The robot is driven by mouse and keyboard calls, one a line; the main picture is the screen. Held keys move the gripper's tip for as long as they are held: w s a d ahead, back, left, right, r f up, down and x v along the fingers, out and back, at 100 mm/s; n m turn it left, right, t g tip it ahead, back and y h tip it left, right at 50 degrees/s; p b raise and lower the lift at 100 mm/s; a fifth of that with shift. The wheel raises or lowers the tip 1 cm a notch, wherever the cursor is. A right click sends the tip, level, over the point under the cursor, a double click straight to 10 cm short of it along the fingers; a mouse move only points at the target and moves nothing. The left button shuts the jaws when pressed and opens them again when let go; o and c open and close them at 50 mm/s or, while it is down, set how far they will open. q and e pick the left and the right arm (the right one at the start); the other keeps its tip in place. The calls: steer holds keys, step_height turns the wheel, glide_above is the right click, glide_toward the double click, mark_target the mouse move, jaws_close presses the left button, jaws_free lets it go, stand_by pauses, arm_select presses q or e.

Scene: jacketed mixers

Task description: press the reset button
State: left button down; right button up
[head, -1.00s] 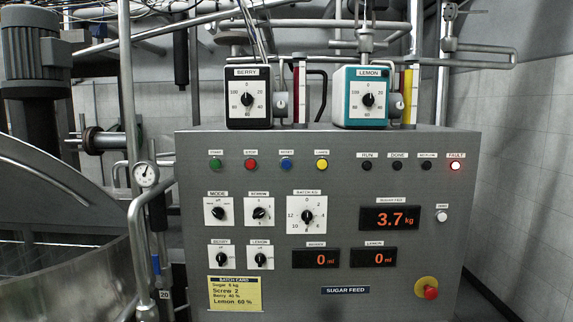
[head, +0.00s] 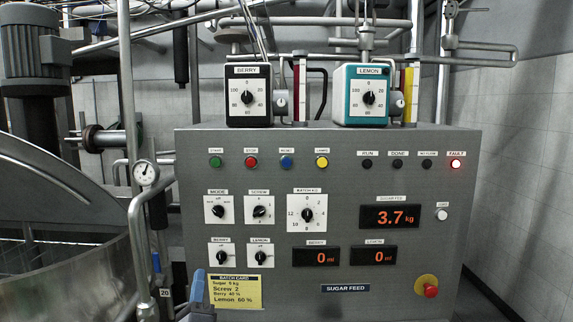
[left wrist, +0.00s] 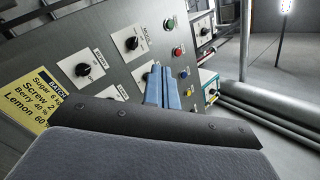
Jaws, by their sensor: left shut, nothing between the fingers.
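The reset button is the blue button (head: 286,162) in the upper row of the grey control panel (head: 330,230), between the red and yellow buttons. It also shows in the left wrist view (left wrist: 184,73), just right of my fingertips. My left gripper (head: 198,283) has blue fingers and rises at the lower left of the panel, below the selector knobs and beside the batch card. In the left wrist view its fingers (left wrist: 162,86) are together and empty, pointing toward the panel. They look apart from the button. My right gripper is not in view.
A green button (head: 215,162), red button (head: 251,162) and yellow button (head: 321,162) share the row. The fault lamp (head: 456,164) glows red. Knobs sit below. A red emergency knob (head: 430,290) is lower right. A pipe with a gauge (head: 146,173) stands left of the panel.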

mark_target(287, 163)
arm_select(q)
steer(key=w+d+r+n+g+h, duration=0.3)
steer(key=d+r+n+g+h, duration=0.55)
steer(key=n, duration=0.55)
steer(key=w+d+r+n+g+h, duration=0.3)
steer(key=d+r+n+g+h, duration=0.2)
steer(key=d+r+n+h, duration=0.8)
steer(key=shift+w+a+m+t+y+p, duration=0.4)
steer(key=shift+w+y, duration=0.7)
steer(key=shift+w, duration=1.3)
steer(key=shift+w+a+m+t+y+p, duration=0.2)
steer(key=shift+w+a+m+y, duration=0.55)
steer(key=shift+w, duration=1.6)
steer(key=shift+w+a+m+t+y+p, duration=0.15)
steer(key=shift+w+a+m+y+p, duration=0.35)
steer(key=shift+w+y, duration=1.4)
steer(key=shift+w+a+n+h, duration=0.15)
steer(key=shift+w+n+h, duration=0.1)
steer(key=shift+w+h, duration=0.25)
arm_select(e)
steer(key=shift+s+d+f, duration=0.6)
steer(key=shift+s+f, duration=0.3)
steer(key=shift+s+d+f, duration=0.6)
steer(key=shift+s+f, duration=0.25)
